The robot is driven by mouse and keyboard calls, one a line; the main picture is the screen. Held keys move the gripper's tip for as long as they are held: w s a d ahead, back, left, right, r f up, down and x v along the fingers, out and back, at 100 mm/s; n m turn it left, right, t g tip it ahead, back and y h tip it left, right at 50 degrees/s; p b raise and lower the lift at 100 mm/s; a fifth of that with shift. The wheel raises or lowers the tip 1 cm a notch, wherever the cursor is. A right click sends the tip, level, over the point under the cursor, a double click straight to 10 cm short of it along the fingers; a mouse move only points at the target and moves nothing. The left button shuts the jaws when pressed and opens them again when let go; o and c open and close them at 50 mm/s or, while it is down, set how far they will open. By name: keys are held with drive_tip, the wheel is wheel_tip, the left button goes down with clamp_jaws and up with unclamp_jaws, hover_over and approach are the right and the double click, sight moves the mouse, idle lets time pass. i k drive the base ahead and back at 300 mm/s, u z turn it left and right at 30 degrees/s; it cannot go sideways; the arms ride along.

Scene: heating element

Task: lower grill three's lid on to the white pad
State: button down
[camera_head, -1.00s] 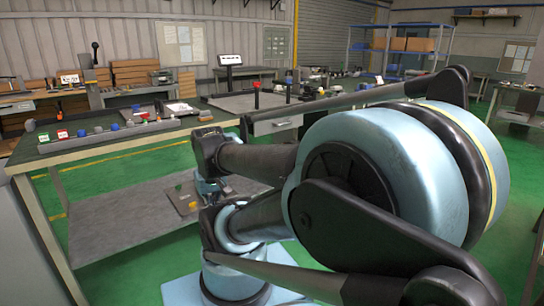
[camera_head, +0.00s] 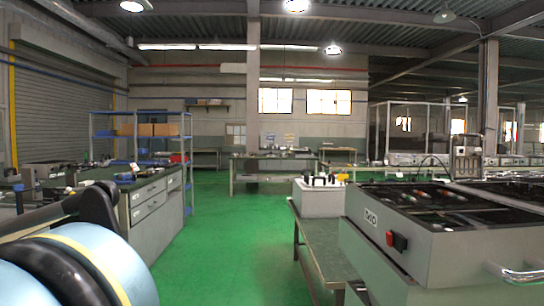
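No grill marked as three, no grill lid and no white pad can be made out for certain in this view. A large grey appliance (camera_head: 445,245) stands at the right, with a dark top, a red switch on its front and a metal handle at its lower right. Whether it is one of the grills I cannot tell. My gripper is out of view. Only a blue and black part of my arm shows at the lower left.
A pale box with black knobs (camera_head: 319,198) stands on a green-topped bench (camera_head: 323,244) left of the appliance. A grey drawer cabinet (camera_head: 152,215) stands at the left. Blue shelving (camera_head: 137,133) holds cartons behind it. Green floor (camera_head: 228,240) lies open between.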

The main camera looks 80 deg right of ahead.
sight(462, 167)
drive_tip(key=z, duration=2.85)
drive_tip(key=i, duration=4.95)
